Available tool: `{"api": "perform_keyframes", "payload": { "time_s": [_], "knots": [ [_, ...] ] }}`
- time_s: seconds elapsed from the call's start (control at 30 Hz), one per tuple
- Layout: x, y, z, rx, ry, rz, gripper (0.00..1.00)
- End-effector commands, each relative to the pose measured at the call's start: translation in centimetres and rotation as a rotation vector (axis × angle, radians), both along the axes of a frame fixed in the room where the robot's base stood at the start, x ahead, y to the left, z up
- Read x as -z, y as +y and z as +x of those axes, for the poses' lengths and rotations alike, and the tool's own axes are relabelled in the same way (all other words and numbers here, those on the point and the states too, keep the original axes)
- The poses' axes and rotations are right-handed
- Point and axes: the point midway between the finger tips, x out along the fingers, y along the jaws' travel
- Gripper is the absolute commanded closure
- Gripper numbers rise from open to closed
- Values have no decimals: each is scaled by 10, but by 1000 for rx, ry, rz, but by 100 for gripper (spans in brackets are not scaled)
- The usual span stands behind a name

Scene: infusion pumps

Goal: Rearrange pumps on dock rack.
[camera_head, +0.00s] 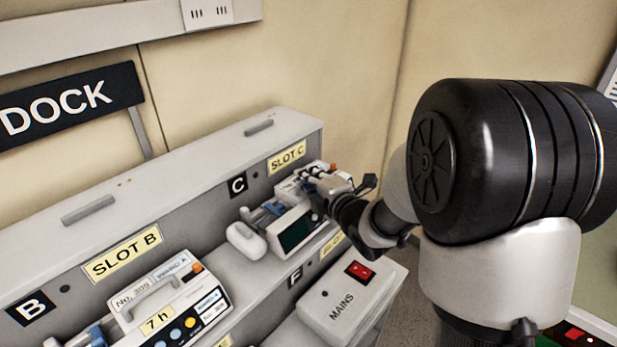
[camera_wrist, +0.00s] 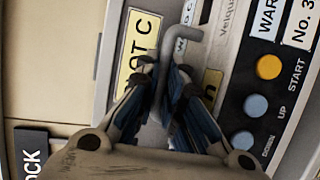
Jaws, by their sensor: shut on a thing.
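The grey dock rack (camera_head: 165,195) runs along the wall, with slots marked B and C. A pump in slot B (camera_head: 168,295) is labelled No. 305 and 7 h, with a handle on top. A second pump (camera_head: 296,232) with a dark screen sits at slot C. My gripper (camera_head: 325,180) is over this pump. In the wrist view, my gripper (camera_wrist: 172,75) is shut on the pump's grey handle (camera_wrist: 184,40). The pump's face (camera_wrist: 240,95) shows START, UP and DOWN buttons. Part of this pump is hidden by my gripper.
A MAINS box (camera_head: 345,310) with a red switch stands in front of the lower tier, near slot F. The DOCK sign (camera_head: 60,103) is on the wall at left. A wall rail (camera_head: 130,30) runs above the rack.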

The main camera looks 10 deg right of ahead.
Motion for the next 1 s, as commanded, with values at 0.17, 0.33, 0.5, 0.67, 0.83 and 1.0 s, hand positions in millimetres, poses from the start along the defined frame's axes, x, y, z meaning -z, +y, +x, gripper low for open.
{"api": "perform_keyframes", "payload": {
  "time_s": [0.17, 0.33, 0.5, 0.67, 0.83, 1.0],
  "knots": [
    [-1, 0, 1, 0, -8, 1, 100],
    [0, 0, 1, 0, -8, 1, 100],
    [2, 0, 1, 0, -8, 1, 100],
    [4, 0, 1, -1, -8, 1, 100],
    [5, 0, 1, -1, -8, 2, 100],
    [7, 0, 1, -1, -8, 2, 90]
  ]
}}
